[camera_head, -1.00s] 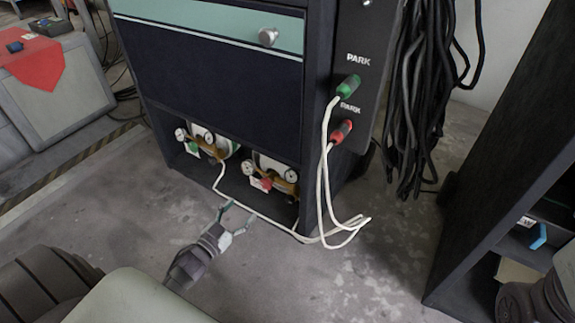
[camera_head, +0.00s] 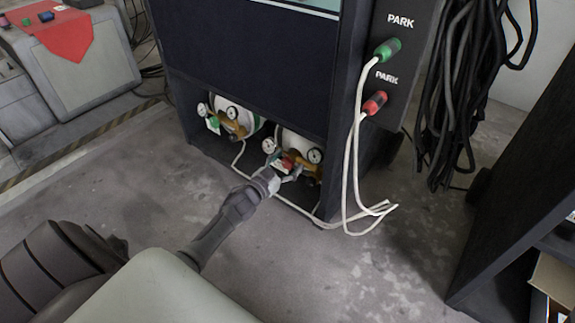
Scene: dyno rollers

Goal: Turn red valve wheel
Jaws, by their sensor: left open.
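The red valve wheel (camera_head: 284,164) is on the right-hand gas cylinder (camera_head: 300,142) in the low bay of the dark cabinet. It is small and partly hidden by my left gripper. My left gripper (camera_head: 286,172) is open, with its fingers at the wheel; I cannot tell whether they touch it. Brass fittings and two round gauges (camera_head: 315,156) sit beside the wheel. The left cylinder (camera_head: 240,120) carries a green valve wheel (camera_head: 213,124) and its own gauges. My right gripper is not in view.
White hoses (camera_head: 347,180) with green (camera_head: 387,48) and red (camera_head: 375,103) connectors hang down the cabinet's side and loop onto the floor. Black cables (camera_head: 450,100) hang at the right. A dark shelf (camera_head: 515,180) stands at the right edge. Concrete floor in front is clear.

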